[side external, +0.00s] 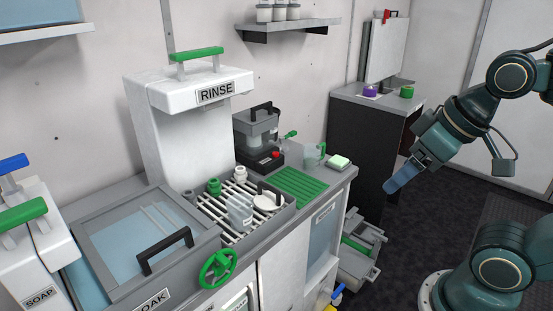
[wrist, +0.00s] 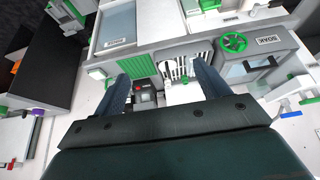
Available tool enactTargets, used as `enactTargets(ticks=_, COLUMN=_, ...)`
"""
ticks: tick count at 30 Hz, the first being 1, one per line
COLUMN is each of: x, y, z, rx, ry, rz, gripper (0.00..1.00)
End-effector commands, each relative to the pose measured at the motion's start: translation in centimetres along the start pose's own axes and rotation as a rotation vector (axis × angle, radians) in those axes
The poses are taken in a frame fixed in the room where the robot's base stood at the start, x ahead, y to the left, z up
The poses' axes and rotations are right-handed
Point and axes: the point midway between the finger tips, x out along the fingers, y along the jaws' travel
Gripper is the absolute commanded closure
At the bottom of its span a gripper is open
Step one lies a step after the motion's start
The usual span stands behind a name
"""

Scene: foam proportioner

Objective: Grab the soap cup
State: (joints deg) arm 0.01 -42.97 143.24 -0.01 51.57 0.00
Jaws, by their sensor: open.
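A clear cup (side external: 240,213) stands on the slatted rack of the sink in the side view. A second clear cup with a green handle (side external: 313,156) stands behind the green mat. No label shows on either, so I cannot tell which is the soap cup. My gripper (side external: 404,180) is in the air to the right of the counter, well apart from both cups. In the wrist view my gripper (wrist: 162,86) has its two fingers spread apart with nothing held between them. The cups are too small to make out in the wrist view.
The white rinse dispenser (side external: 190,115) stands behind the slatted rack (side external: 225,228). A green ribbed mat (side external: 299,187) lies right of it. The soak basin (side external: 135,245) and a green valve wheel (side external: 218,268) are at left. A dark appliance (side external: 257,140) stands behind. Open air separates my gripper from the counter.

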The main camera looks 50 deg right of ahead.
Motion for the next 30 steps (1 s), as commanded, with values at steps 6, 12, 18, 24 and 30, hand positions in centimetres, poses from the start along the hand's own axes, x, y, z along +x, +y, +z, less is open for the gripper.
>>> enactTargets(ticks=6, x=0.0, y=0.0, z=0.0, rx=0.0, ry=0.0, rz=0.0, gripper=0.16)
enactTargets(ticks=12, x=0.1, y=0.0, z=-0.2, rx=-0.006, ry=-0.001, rz=-0.002, gripper=0.16)
enactTargets(ticks=18, x=0.6, y=-0.4, z=-1.7, rx=-0.051, ry=-0.009, rz=-0.014, gripper=0.16)
enactTargets(ticks=24, x=2.0, y=-1.1, z=-4.8, rx=-0.146, ry=-0.02, rz=-0.046, gripper=0.16)
enactTargets(ticks=30, x=4.2, y=-2.1, z=-8.3, rx=-0.256, ry=-0.028, rz=-0.092, gripper=0.16)
